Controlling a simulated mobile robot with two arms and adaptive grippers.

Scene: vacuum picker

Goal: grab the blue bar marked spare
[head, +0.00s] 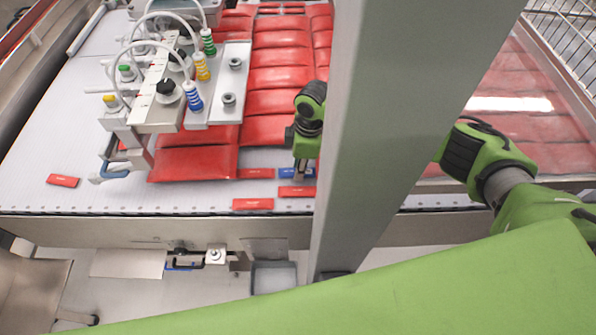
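A small blue bar (285,173) lies near the front edge of the white conveyor bed, with pale lettering too small to read. My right gripper (301,179) points down over this bar and hides part of it. I cannot tell whether its fingers touch the bar or stand open around it. My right arm comes in from the right and passes behind a grey post, which hides its middle part. My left gripper is not in view.
Red bars lie close by: one (297,191) just in front, one (253,204) front-left, one (255,173) to the left. Another (62,181) lies far left. Red packs (195,163) fill the bed behind. The vacuum picker head (160,100) stands left. The grey post (385,110) blocks the right.

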